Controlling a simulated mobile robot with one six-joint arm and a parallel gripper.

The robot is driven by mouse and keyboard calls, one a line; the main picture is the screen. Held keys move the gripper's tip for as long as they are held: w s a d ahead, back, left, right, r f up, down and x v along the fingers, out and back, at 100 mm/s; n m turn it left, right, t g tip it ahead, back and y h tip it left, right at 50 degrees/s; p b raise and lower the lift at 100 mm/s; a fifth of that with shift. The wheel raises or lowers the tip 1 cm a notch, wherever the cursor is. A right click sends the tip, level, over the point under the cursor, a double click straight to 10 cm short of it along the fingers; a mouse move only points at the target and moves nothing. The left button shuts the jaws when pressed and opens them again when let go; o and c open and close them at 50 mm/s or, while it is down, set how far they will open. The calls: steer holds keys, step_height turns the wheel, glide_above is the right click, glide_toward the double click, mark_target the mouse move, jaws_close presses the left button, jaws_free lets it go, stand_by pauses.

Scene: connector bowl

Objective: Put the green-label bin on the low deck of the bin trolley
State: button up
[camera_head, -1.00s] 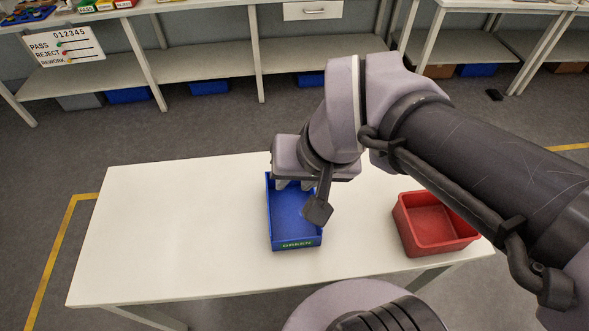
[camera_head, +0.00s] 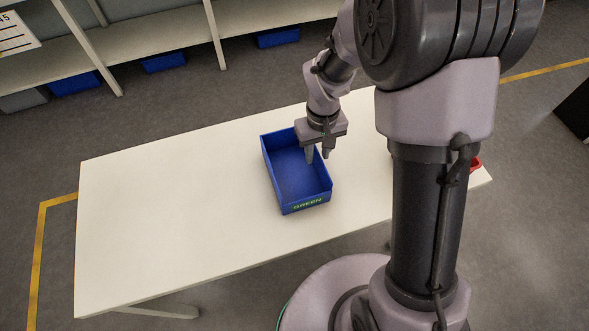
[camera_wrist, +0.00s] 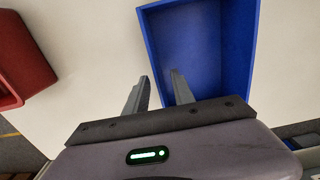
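The blue bin (camera_head: 290,172) with a green "GREEN" label (camera_head: 307,203) on its front stands upright on the white table (camera_head: 160,220). In the wrist view the bin (camera_wrist: 205,50) shows from above, empty, its label out of sight. My gripper (camera_head: 318,155) is at the bin's right wall, pointing down. In the wrist view my gripper's two fingers (camera_wrist: 159,77) are apart, one outside the wall and one on the bin's inner side, with gaps beside the wall. No bin trolley can be made out.
A red bin (camera_wrist: 22,60) stands beside the blue one; in the head view my arm hides most of it (camera_head: 476,163). The table's left half is clear. A shelf bench (camera_head: 150,45) with blue bins beneath runs behind. A dark object (camera_head: 575,108) is at the right edge.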

mark_target(315, 168)
steer(key=f+b, duration=0.1)
steer(key=f, duration=0.1)
steer(key=f+b, duration=0.2)
steer(key=f, duration=0.1)
steer(key=shift+w+f, duration=0.3)
steer(key=shift+w, duration=0.1)
steer(key=shift+r, duration=0.15)
jaws_close()
stand_by(0.7)
